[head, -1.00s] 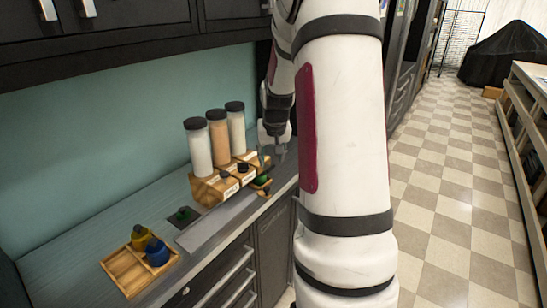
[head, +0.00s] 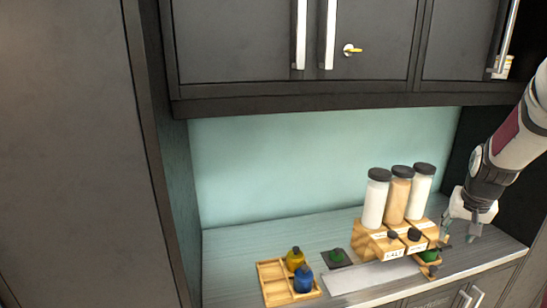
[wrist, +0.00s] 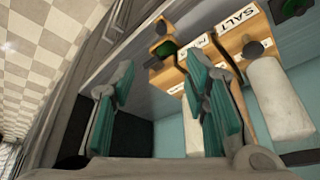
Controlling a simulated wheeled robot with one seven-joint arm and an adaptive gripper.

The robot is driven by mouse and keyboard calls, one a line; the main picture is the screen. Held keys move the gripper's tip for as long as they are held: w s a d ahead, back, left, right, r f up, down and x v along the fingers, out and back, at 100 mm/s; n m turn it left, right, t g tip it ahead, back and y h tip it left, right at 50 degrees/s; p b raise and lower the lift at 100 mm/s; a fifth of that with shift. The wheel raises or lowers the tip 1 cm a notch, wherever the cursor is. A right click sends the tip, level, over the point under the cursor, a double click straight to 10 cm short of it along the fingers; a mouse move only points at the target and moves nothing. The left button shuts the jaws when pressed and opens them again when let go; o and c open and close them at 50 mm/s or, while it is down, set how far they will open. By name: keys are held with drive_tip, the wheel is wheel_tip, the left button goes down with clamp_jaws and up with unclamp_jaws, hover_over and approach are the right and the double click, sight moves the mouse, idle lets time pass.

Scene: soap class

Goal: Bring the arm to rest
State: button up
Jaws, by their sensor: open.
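My gripper (head: 460,228) is at the right end of the counter in the head view, beside the wooden rack (head: 372,236). In the wrist view my gripper (wrist: 165,88) has its two teal-padded fingers wide apart with nothing held between them. The rack shows beyond the fingers in the wrist view, with a "SALT" label (wrist: 235,20). My arm reaches in from the right edge of the head view.
Tall black-capped jars (head: 399,196) stand in the rack. A wooden tray (head: 272,285) holds a yellow bottle (head: 294,260) and a blue bottle (head: 303,280). A green item (head: 337,256) sits on a dark pad. Dark cabinets (head: 300,45) hang above the counter.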

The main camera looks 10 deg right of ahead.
drive_tip(key=s+a+r+n+b, duration=0.1)
drive_tip(key=a+r, duration=0.3)
drive_tip(key=a, duration=0.3)
drive_tip(key=a+r+n+t+y, duration=0.1)
drive_tip(key=a+r+n, duration=0.15)
drive_tip(key=a, duration=0.45)
drive_tip(key=s+a+r+b, duration=0.1)
drive_tip(key=a+r, duration=0.3)
drive_tip(key=a, duration=0.3)
drive_tip(key=s+a+n+t+y+b, duration=0.1)
drive_tip(key=s+a+n, duration=0.3)
drive_tip(key=s+a, duration=0.8)
drive_tip(key=a+y+b, duration=0.1)
drive_tip(key=a, duration=0.1)
drive_tip(key=shift+s+a+r, duration=0.15)
drive_tip(key=shift+s+a, duration=0.25)
drive_tip(key=shift+d+n, duration=0.1)
drive_tip(key=shift+n, duration=0.15)
